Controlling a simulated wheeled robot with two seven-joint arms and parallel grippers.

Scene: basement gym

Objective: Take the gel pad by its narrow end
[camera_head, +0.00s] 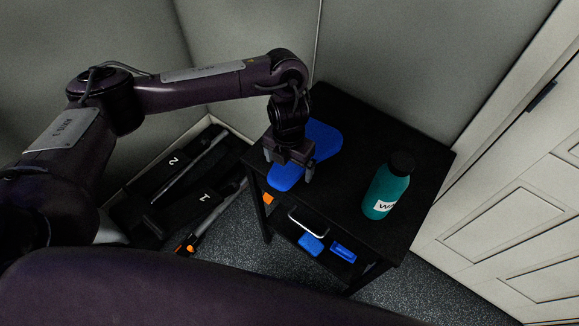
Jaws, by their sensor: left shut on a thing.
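The blue gel pad (322,141) lies on the black table top (350,180), near its left side. It runs from the upper right to the lower left, and both rounded ends show. My left gripper (289,167) comes down over the pad nearer its lower-left end and is shut on it. One finger shows at each side of the pad. The gripper hides the pad's middle, so I cannot tell how its width changes there. My right gripper is not in view.
A teal bottle (384,193) with a black cap stands on the table's right side. A lower shelf holds small blue items (312,244) and an orange one (268,198). Walls stand close behind; a white panelled door (510,220) is at right.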

